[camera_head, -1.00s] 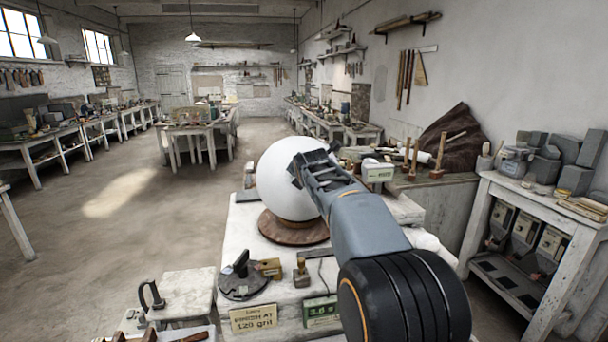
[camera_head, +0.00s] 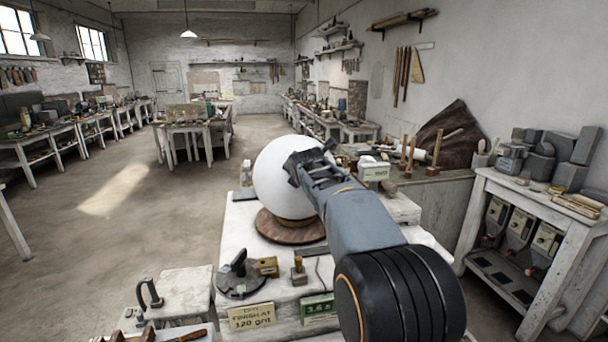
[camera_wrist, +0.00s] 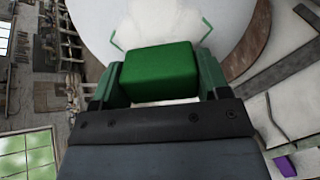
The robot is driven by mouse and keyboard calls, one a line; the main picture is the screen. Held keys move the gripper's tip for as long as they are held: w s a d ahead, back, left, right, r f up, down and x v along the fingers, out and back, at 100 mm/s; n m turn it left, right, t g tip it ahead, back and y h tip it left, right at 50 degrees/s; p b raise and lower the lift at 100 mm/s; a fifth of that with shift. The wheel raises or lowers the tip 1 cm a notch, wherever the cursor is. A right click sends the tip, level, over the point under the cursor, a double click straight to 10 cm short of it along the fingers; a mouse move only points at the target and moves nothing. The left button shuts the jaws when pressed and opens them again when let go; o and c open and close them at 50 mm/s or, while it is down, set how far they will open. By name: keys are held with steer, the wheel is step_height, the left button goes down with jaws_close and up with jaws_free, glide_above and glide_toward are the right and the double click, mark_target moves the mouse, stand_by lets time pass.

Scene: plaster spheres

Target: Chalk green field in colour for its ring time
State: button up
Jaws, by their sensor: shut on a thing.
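A large white plaster sphere (camera_head: 281,180) sits on a round brown wooden base (camera_head: 290,228) on the white bench. My gripper (camera_head: 305,168) reaches over the sphere's upper right side. In the wrist view it is shut on a green chalk block (camera_wrist: 160,72), held between its two fingers. The block is in front of the white sphere surface (camera_wrist: 185,22); I cannot tell whether it touches. Thin green outline lines (camera_wrist: 207,28) show on either side of the block. The area behind the block is hidden.
On the bench front stand a dark round tool (camera_head: 241,276), a small brass-topped block (camera_head: 299,270) and a "finish at 120 grit" sign (camera_head: 251,316). A white shelf unit (camera_head: 520,215) stands at right. The floor at left (camera_head: 130,240) is open. A purple piece (camera_wrist: 284,166) shows in the wrist view.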

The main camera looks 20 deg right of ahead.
steer(key=shift+w+a+r+p, duration=0.4)
steer(key=shift+w+a+r, duration=0.1)
steer(key=shift+a, duration=0.1)
steer(key=shift+s+d+f, duration=0.5)
steer(key=shift+d+f, duration=0.05)
steer(key=shift+d, duration=0.1)
steer(key=shift+s+d+f, duration=0.45)
steer(key=shift+d+f, duration=0.1)
steer(key=shift+d, duration=0.1)
steer(key=shift+w+a+r, duration=0.5)
steer(key=shift+a+r, duration=0.05)
steer(key=shift+a, duration=0.1)
steer(key=shift+w+a+r, duration=0.45)
steer(key=shift+a+r, duration=0.1)
steer(key=shift+a, duration=0.1)
steer(key=shift+s+d+f, duration=0.1)
steer(key=shift+s+d+f+b, duration=0.1)
steer(key=shift+s+d+b, duration=0.1)
steer(key=shift+s, duration=0.3)
steer(key=shift+s+d+f+b, duration=0.1)
steer(key=shift+s+d, duration=0.1)
steer(key=shift+s, duration=0.25)
steer(key=shift+w+d+f, duration=0.15)
steer(key=shift+w+f, duration=0.1)
steer(key=shift+w, duration=0.35)
steer(key=shift+s+d, duration=0.1)
